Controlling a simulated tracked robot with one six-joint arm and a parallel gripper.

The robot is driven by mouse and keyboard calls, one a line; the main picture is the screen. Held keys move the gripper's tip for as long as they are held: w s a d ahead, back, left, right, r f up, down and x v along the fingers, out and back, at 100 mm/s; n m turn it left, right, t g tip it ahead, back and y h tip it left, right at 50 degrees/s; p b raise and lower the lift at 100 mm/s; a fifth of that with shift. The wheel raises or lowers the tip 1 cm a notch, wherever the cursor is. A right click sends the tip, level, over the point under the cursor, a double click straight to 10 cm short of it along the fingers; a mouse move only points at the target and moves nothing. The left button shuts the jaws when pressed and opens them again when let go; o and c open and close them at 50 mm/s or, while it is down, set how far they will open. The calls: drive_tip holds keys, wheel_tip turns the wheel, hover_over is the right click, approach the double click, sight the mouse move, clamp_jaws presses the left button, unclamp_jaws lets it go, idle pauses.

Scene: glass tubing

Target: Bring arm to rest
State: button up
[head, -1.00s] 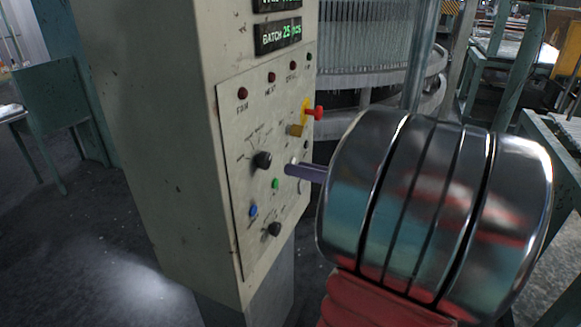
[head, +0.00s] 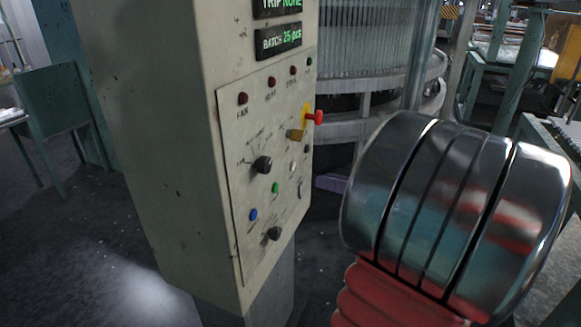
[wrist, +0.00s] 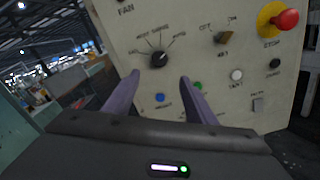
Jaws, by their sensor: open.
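My gripper (wrist: 160,90) is open and empty in the wrist view, its two purple fingers apart in front of the control panel (wrist: 205,65). In the head view, one purple finger of my gripper (head: 331,184) shows to the right of the panel (head: 236,130), apart from it. My shiny metal wrist hides the rest of the gripper there. The panel carries a black rotary knob (head: 263,164), a blue button (head: 253,215), a green button (head: 275,188) and a red stop button on yellow (head: 318,118).
The tall beige cabinet (head: 150,120) stands close on the left of my arm. A carousel of glass tubes (head: 365,45) is behind it. Green metal benches (head: 62,95) stand at the left, with open dark floor (head: 70,245) in front.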

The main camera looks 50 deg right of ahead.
drive_tip(key=w+a+f+n+g+y, duration=0.1)
drive_tip(key=w+a+f+n+g, duration=0.3)
drive_tip(key=a, duration=0.4)
drive_tip(key=w+a+f+n+g+y, duration=0.2)
drive_tip(key=w+a+n+g, duration=0.15)
drive_tip(key=a+n, duration=0.35)
drive_tip(key=s+a+f+n+g+h, duration=0.2)
drive_tip(key=a+n+h, duration=0.2)
drive_tip(key=a+n, duration=0.4)
drive_tip(key=s+a+f+n+g+h, duration=0.2)
drive_tip(key=a+n+h, duration=0.3)
drive_tip(key=n, duration=1.3)
drive_tip(key=a, duration=0.4)
drive_tip(key=shift+a+f+n, duration=0.2)
drive_tip(key=shift+a+n, duration=0.05)
drive_tip(key=shift+n, duration=0.05)
